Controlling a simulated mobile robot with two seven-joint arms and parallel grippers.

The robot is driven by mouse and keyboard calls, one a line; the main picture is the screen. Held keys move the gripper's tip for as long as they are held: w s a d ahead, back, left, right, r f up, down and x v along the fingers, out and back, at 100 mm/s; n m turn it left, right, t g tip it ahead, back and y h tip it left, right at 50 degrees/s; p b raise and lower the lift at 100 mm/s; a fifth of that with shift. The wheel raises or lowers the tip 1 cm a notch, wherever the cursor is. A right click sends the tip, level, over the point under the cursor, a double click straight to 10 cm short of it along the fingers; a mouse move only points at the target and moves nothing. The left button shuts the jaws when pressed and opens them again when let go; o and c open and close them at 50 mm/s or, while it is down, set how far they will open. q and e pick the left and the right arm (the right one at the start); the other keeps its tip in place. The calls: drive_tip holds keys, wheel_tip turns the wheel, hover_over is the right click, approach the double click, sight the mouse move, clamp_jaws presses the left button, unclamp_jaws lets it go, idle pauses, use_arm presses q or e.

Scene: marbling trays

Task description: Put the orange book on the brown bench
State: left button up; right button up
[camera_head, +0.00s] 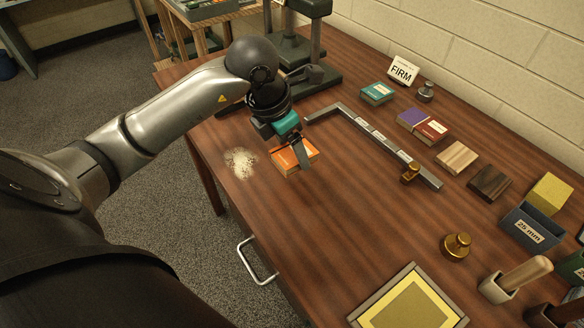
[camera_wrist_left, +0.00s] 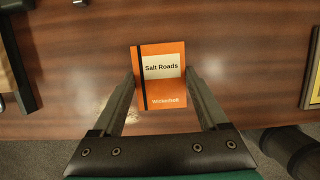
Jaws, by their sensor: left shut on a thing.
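The orange book (camera_head: 285,161) is between the fingers of my left gripper (camera_head: 294,153), over the near left part of the brown bench (camera_head: 330,225). In the left wrist view the book (camera_wrist_left: 162,92) shows its cover with a cream label reading "Salt Roads". The fingers of the left gripper (camera_wrist_left: 160,88) are shut on its two sides. I cannot tell whether the book's underside touches the bench. My right gripper is in neither view.
A grey angled rail (camera_head: 345,118) lies just right of the book. Teal (camera_head: 377,92), purple (camera_head: 411,118) and red (camera_head: 432,131) blocks lie beyond it. A pale powder patch (camera_head: 240,162) is on the left. A framed yellow screen (camera_head: 410,300) lies in front; bare wood lies between.

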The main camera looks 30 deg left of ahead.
sight(292, 178)
use_arm(q)
drive_tip(key=shift+f+b, duration=0.45)
drive_tip(key=shift+f, duration=2.15)
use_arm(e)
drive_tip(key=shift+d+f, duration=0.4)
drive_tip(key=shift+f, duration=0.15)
use_arm(q)
drive_tip(key=shift+f, duration=0.15)
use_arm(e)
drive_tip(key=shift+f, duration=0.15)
use_arm(q)
drive_tip(key=o, duration=1.3)
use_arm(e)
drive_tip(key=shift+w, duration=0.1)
use_arm(q)
drive_tip(key=p+v, duration=0.2)
drive_tip(key=v, duration=0.9)
drive_tip(key=shift+w, duration=0.1)
drive_tip(key=shift+s+a+r, duration=0.1)
drive_tip(key=shift+s+r, duration=0.15)
drive_tip(key=shift+r, duration=0.4)
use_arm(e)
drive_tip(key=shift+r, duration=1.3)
